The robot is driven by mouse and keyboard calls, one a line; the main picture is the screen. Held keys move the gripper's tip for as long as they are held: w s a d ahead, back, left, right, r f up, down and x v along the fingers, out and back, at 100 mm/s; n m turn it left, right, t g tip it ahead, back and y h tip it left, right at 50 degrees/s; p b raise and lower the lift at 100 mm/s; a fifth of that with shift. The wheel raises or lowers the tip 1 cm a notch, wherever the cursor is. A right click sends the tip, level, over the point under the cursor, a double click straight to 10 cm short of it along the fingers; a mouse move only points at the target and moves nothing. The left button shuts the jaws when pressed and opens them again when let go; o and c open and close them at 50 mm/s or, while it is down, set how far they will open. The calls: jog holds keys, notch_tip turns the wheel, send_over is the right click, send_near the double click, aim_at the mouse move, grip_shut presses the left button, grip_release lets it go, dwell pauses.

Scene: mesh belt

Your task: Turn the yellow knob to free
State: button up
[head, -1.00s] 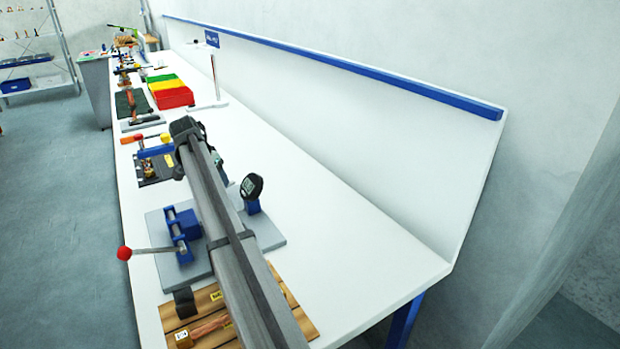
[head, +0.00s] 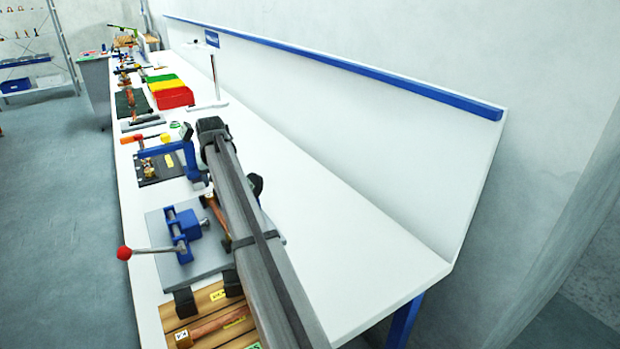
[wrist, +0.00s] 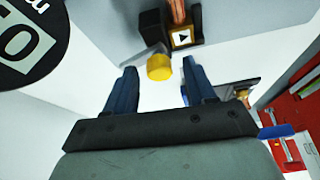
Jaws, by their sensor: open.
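In the wrist view, a yellow knob (wrist: 159,67) shows beyond the fingertips and between them. My gripper (wrist: 158,75) is open with nothing held. I see no contact with the knob; how far it is beyond the tips I cannot tell. In the head view, a small yellow knob (head: 165,138) shows by a blue bracket (head: 172,150); I cannot tell whether it is the same one.
A grey plate with a blue clamp (head: 185,229) and red-balled lever (head: 124,253) stands nearby. A black digital gauge (wrist: 27,40) is close at upper left in the wrist view. A wooden board (head: 190,318) lies in front. The bench's right side (head: 340,235) is clear.

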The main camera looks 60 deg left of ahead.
jog(key=n, duration=0.2)
jog(key=n+g, duration=0.1)
jog(key=n, duration=0.1)
jog(key=n+g, duration=0.1)
jog(key=n, duration=0.1)
jog(key=shift+w+h, duration=0.25)
jog(key=shift+h, duration=0.05)
jog(key=shift+d+r+n+g, duration=0.1)
jog(key=shift+r+n+g, duration=0.2)
jog(key=shift+r+n, duration=0.1)
jog(key=v, duration=1.3)
jog(key=w+d+f+n+g+y, duration=0.1)
jog(key=w+d+f+n+g, duration=0.1)
jog(key=w+d, duration=0.5)
jog(key=w+d+f+n+g+y, duration=0.2)
jog(key=w+d+n+g, duration=0.3)
jog(key=d, duration=1)
jog(key=shift+w+d+n, duration=0.25)
jog(key=shift+w+n, duration=0.35)
jog(key=shift+w, duration=0.45)
